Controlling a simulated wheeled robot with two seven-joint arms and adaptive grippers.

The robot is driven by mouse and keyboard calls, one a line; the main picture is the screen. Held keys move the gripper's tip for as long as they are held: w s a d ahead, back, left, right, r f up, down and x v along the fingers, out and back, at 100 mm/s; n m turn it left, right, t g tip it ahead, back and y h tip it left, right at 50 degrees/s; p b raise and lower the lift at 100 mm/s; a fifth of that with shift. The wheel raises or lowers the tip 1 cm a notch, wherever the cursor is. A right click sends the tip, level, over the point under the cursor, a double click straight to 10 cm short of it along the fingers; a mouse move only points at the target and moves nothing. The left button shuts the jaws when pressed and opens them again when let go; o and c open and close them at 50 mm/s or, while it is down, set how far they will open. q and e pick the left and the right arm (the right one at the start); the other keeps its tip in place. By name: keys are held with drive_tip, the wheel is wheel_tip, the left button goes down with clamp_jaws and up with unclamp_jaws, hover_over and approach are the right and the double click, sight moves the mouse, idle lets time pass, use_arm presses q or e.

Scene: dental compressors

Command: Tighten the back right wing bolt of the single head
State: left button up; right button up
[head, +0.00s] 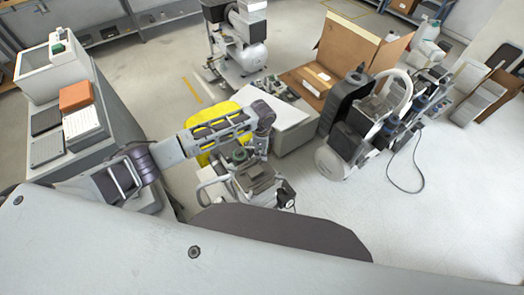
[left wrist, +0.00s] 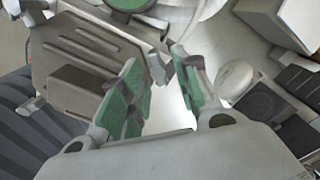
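The compressor (head: 256,183) that I take for the single head stands just in front of me in the head view, with a grey ribbed top. The ribbed top (left wrist: 85,45) also fills the upper left of the left wrist view. My left gripper (head: 258,155) points down at its right rear side. In the left wrist view the green-padded fingers (left wrist: 165,72) are apart, with a gap between them. A small dark grey part shows near the fingertips; I cannot tell whether it is the back right wing bolt. My right gripper is not in view.
A yellow object (head: 207,137) lies behind my left arm. A white-topped box (head: 290,128) stands close behind the gripper. A larger dark and white compressor (head: 350,130) stands to the right, another (head: 243,50) at the back. A grey bench (head: 105,135) is at left.

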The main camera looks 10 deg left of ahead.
use_arm(q)
drive_tip(key=shift+c, duration=0.5)
drive_tip(key=c, duration=0.5)
clamp_jaws()
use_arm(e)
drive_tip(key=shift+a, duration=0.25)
